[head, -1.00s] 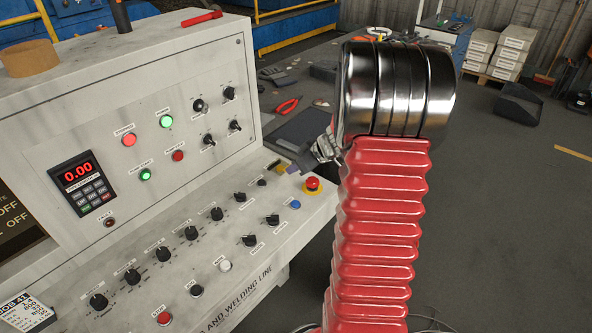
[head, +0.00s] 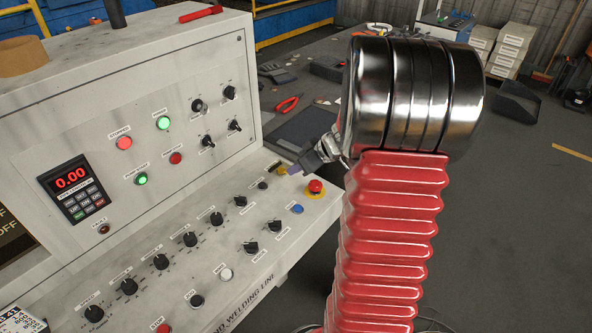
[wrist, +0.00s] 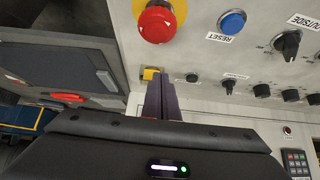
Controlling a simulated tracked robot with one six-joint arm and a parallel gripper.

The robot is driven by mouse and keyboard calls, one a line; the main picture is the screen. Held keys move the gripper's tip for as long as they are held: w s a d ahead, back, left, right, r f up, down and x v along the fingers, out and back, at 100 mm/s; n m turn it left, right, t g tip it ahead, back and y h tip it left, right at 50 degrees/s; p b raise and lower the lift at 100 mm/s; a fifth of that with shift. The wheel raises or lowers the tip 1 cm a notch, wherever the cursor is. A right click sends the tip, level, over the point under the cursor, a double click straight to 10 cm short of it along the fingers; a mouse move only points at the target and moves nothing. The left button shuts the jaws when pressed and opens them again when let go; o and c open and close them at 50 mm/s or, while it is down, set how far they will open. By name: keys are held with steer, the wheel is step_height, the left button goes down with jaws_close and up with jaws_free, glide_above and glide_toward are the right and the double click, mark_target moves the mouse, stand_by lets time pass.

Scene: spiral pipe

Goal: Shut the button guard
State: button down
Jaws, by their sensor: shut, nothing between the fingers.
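A small yellow piece (head: 281,170), likely the button guard, sits at the far right corner of the sloping control panel (head: 215,262), with a dark strip beside it. It also shows in the wrist view (wrist: 150,73), partly hidden by my fingers. Whether its cover stands open is too small to tell. My gripper (head: 294,170) has its purple fingertips shut and empty right by the yellow piece. In the wrist view, the closed fingers (wrist: 165,92) overlap its right edge. I cannot tell whether they touch.
A red emergency stop button (head: 316,187) on a yellow base is close to my gripper. A blue reset button (head: 297,209) and several black knobs line the panel. A dark table (head: 300,130) with red pliers (head: 288,103) lies behind. Open floor is on the right.

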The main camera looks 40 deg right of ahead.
steer(key=v, duration=1.3)
steer(key=shift+s+d+f, duration=0.15)
steer(key=shift+s+f, duration=0.25)
steer(key=s+a+f+m+g, duration=0.3)
steer(key=s+a+m, duration=0.4)
steer(key=a+m, duration=0.15)
steer(key=s+a+r+n, duration=0.2)
steer(key=a, duration=0.5)
steer(key=s+a+r+n+h, duration=0.1)
steer(key=s+a+r+n, duration=0.1)
steer(key=a, duration=0.5)
steer(key=s+a+r+n+h, duration=0.1)
steer(key=a+r, duration=0.3)
steer(key=a, duration=0.4)
steer(key=shift+s+n+t, duration=0.4)
steer(key=shift+s+n, duration=0.05)
steer(key=shift+s, duration=0.2)
steer(key=shift+r, duration=0.15)
